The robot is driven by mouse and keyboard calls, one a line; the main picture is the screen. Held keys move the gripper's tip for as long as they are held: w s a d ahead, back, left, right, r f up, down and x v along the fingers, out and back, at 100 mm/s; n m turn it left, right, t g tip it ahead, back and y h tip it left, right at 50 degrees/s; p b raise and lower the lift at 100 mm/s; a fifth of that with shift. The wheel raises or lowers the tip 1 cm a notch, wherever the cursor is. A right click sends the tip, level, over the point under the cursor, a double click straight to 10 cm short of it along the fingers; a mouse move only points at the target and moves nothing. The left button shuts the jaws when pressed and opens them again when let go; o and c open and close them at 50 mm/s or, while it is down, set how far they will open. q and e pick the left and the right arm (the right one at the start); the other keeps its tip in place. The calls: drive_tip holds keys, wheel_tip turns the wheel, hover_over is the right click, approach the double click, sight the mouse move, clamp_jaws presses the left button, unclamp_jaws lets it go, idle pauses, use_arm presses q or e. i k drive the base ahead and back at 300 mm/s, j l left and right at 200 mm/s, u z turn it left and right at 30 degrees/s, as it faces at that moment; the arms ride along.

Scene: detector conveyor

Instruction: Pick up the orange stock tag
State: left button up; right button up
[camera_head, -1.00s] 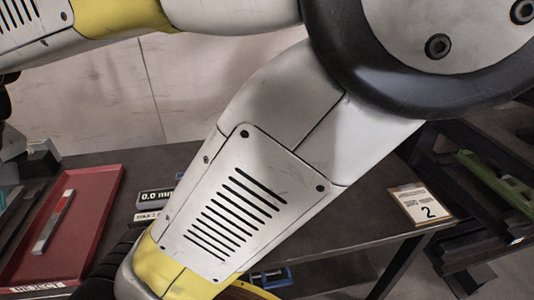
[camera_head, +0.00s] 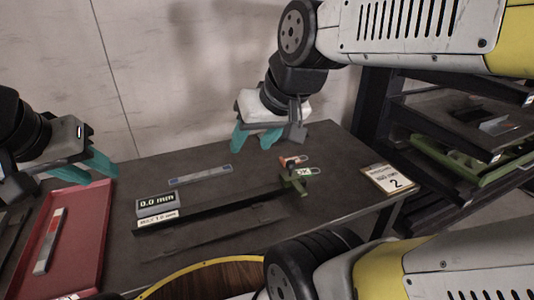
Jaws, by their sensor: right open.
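A small orange tag (camera_head: 288,161) lies on the dark table, right of centre, partly hidden by its neighbours. A white tag marked OK (camera_head: 306,171) lies beside it on the right. My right gripper (camera_head: 255,142) has teal fingers and is open and empty. It hangs above the back of the table, a little left of the orange tag and apart from it. My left gripper (camera_head: 100,166) is over the back of the red tray at the left. Its teal fingers partly overlap, so its opening is unclear.
The red tray (camera_head: 82,230) holds a grey bar with a red mark (camera_head: 49,240). A 0.0 mm display (camera_head: 157,203) stands beside a long dark rail with a green end piece (camera_head: 295,183). A bar (camera_head: 200,176) lies behind. A number 2 card (camera_head: 389,179) is at the right edge.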

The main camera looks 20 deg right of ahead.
sight(283, 161)
drive_tip(key=z, duration=1.05)
drive_tip(key=u, duration=0.4)
drive_tip(key=l+u, duration=0.15)
drive_tip(key=u, duration=0.25)
drive_tip(key=l+u, duration=0.1)
drive_tip(key=u, duration=0.25)
drive_tip(key=i+l+u, duration=0.1)
drive_tip(key=u, duration=0.3)
drive_tip(key=l, duration=1.1)
drive_tip(key=k+u, duration=0.05)
